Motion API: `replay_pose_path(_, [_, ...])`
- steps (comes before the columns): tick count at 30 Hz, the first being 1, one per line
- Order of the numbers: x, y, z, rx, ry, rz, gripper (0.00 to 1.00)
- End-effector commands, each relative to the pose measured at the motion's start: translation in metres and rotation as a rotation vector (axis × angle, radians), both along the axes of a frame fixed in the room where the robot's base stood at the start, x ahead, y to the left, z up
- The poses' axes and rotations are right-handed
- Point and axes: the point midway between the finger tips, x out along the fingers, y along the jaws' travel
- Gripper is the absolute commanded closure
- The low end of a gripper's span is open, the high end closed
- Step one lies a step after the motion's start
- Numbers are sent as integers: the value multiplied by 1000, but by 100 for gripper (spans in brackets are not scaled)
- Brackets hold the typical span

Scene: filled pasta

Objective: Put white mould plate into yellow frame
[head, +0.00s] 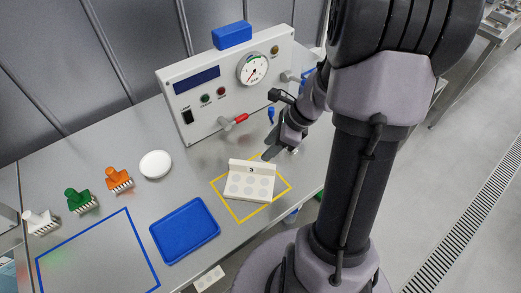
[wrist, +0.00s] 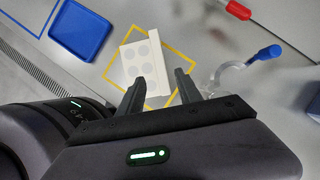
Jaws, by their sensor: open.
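The white mould plate (head: 248,186) has round hollows, a raised wall along one side and a dark "3" mark. It lies on the grey table within the yellow frame (head: 229,214), turned at an angle to its lines. In the head view its raised wall covers part of the frame's far left line. The plate (wrist: 139,58) and frame (wrist: 181,52) also show in the wrist view. My gripper (wrist: 159,91) is open, its fingers apart on either side of the raised wall's near end; contact cannot be told. In the head view my gripper (head: 270,152) is just behind the plate.
A blue tray (head: 185,230) and a blue-outlined area (head: 95,255) lie left of the frame. A white round dish (head: 155,164) and several brushes (head: 119,180) stand farther left. A control box (head: 225,85) with a red-handled lever (head: 236,121) stands behind.

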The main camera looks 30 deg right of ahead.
Motion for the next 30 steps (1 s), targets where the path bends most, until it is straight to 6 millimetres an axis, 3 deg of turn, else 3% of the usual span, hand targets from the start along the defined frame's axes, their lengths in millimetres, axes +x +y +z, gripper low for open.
replay_pose_path(2, [-1,1,10,-11,-7,20,58])
replay_pose_path(4, [0,17,31,-62,-45,132,58])
replay_pose_path(8, [-12,90,100,-294,-210,623,58])
replay_pose_path(9, [-23,115,120,-381,-271,800,58])
replay_pose_path(12, [-60,163,158,-594,-420,1208,58])
replay_pose_path(15, [-93,189,178,-770,-536,1504,58])
replay_pose_path(19, [-113,199,186,-888,-608,1681,58])
replay_pose_path(26, [-115,199,187,-902,-612,1699,58])
replay_pose_path(28, [-115,199,182,-901,-612,1699,58])
replay_pose_path(30, [-115,199,164,-900,-612,1698,58])
